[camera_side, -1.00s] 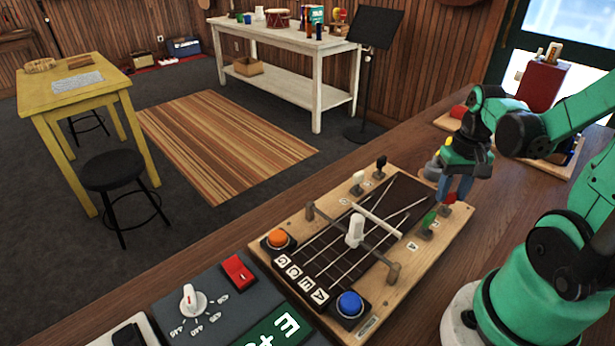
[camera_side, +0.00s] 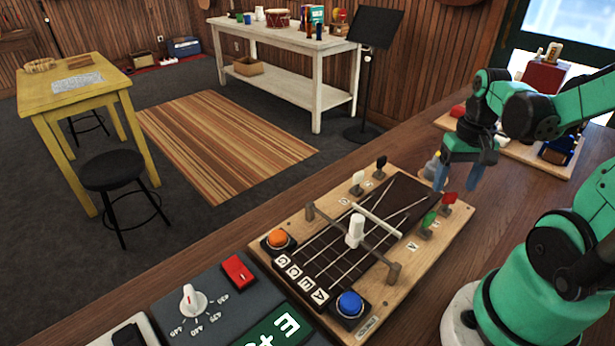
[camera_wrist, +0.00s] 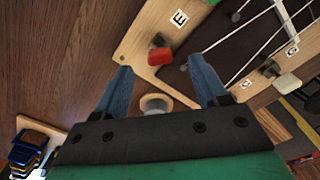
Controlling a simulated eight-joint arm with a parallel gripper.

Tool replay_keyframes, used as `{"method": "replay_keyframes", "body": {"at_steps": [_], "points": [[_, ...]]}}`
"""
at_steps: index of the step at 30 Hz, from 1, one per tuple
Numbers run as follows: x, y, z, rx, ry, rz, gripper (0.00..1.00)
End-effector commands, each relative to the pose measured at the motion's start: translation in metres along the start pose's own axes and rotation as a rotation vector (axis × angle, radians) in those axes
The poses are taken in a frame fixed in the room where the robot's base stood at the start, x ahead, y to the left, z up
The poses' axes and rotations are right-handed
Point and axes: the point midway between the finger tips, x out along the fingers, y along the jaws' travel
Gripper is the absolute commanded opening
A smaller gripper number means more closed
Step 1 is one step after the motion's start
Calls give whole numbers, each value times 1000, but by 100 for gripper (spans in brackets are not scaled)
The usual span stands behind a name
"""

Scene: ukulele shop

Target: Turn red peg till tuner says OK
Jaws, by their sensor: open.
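The red peg (camera_side: 449,198) stands at the far right corner of the wooden string board (camera_side: 432,262), beside the green peg (camera_side: 429,219). In the wrist view the red peg (camera_wrist: 160,55) shows beside a tile marked E. My gripper (camera_side: 455,183) is open and empty just above the red peg, apart from it. In the wrist view its blue fingertips (camera_wrist: 161,68) are spread, with the peg just beyond them. The tuner (camera_side: 222,295) has a green display (camera_side: 274,330) showing E and a plus sign; the rest is cut off by the frame edge, so I cannot read it all.
A black peg (camera_side: 380,164) and a white peg (camera_side: 357,181) stand on the board's far left edge. A white piece on a crossbar (camera_side: 356,230), an orange button (camera_side: 278,238) and a blue button (camera_side: 350,304) are also on the board. A small tray (camera_side: 520,152) lies behind my gripper.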

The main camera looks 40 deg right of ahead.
Motion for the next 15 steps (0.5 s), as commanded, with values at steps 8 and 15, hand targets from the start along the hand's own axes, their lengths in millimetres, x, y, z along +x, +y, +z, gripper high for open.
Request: {"method": "replay_keyframes", "body": {"at_steps": [8, 15], "points": [[-27, 0, 0, 0, 0, 0, 66], [-33, 0, 0, 0, 0, 0, 66]]}}
